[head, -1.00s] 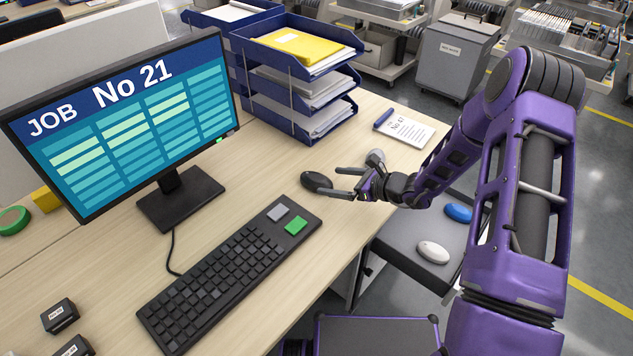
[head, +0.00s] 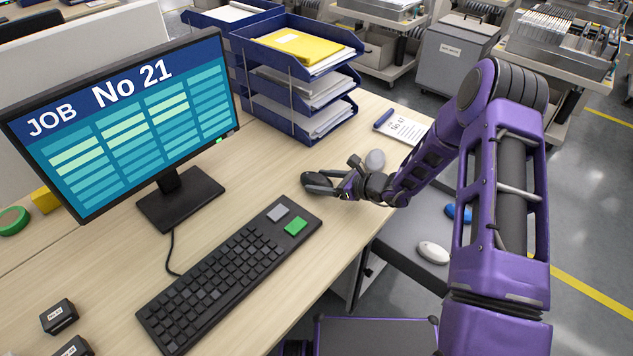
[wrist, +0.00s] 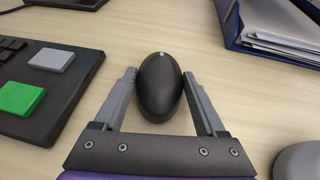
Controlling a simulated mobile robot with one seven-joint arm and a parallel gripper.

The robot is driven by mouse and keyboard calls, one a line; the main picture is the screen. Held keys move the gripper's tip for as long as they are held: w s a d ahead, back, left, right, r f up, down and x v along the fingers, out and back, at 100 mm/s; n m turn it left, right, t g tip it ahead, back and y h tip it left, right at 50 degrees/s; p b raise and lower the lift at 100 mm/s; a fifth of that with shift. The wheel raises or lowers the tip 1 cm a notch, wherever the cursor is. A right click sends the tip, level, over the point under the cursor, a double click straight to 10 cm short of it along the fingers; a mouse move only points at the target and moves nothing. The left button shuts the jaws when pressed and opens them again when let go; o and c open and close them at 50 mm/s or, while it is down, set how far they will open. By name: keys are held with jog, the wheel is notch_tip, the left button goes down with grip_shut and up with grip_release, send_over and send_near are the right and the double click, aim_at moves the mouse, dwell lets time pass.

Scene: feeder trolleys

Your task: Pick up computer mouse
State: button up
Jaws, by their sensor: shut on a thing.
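The black computer mouse (head: 317,181) lies on the wooden desk, right of the keyboard's top end. In the wrist view the dark mouse (wrist: 160,86) sits between the two grey fingers of my gripper (wrist: 160,92), with a finger along each side. My gripper (head: 322,184) also shows in the head view, low over the desk and shut on the black mouse. The mouse appears to rest on the desk surface. A grey mouse (head: 375,160) stands on the desk behind my wrist, and its edge shows at the lower right of the wrist view (wrist: 298,162).
A black keyboard (head: 225,285) with grey and green keys lies left of my gripper. Blue paper trays (head: 290,125) stand behind, with a notepad (head: 405,128) to their right. A white mouse (head: 433,252) and a blue mouse (head: 458,213) lie on a lower grey surface beside the desk.

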jog(key=shift+c, duration=1.2)
jog(key=shift+r, duration=0.1)
